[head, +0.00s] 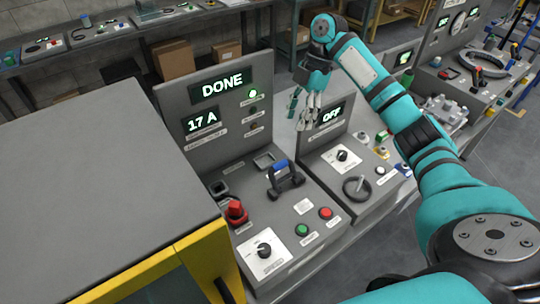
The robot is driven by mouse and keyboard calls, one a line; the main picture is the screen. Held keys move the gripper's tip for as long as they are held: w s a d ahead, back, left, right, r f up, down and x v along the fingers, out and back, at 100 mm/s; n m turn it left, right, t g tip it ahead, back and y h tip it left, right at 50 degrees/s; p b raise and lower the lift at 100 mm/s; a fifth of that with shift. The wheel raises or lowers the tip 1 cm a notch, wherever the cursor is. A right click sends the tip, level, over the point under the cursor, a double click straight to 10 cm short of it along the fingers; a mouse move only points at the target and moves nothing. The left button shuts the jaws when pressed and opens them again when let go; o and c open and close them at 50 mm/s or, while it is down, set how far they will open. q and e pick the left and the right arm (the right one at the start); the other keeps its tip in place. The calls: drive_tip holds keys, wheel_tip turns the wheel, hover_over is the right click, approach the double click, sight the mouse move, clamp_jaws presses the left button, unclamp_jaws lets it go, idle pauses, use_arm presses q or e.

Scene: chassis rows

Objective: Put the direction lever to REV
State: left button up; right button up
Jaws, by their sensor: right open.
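My right arm comes in from the right. Its gripper (309,115) is open and empty, pointing down in front of the upright panel with the OFF display (332,116). I cannot read any FWD or REV mark, so I cannot tell for sure which control is the direction lever. A blue-handled lever (284,173) stands on the console under the DONE display (222,87), apart from the gripper. The console with the OFF display has a black knob on a white plate (342,156) and a dark ring-shaped control (357,188). My left gripper is out of view.
The DONE console also has a red knob (236,212), a green button (302,230), a red button (325,213) and a black dial (264,249). A grey-topped cabinet (90,200) fills the left.

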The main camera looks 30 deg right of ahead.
drive_tip(key=v, duration=0.2)
drive_tip(key=p, duration=0.2)
approach(280, 163)
drive_tip(key=p+x, duration=0.2)
drive_tip(key=x, duration=0.6)
drive_tip(key=shift+f, duration=0.15)
drive_tip(key=shift+a+f, duration=0.2)
drive_tip(key=shift+f, duration=0.3)
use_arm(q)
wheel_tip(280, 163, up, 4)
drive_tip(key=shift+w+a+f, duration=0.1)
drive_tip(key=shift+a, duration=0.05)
use_arm(e)
clamp_jaws()
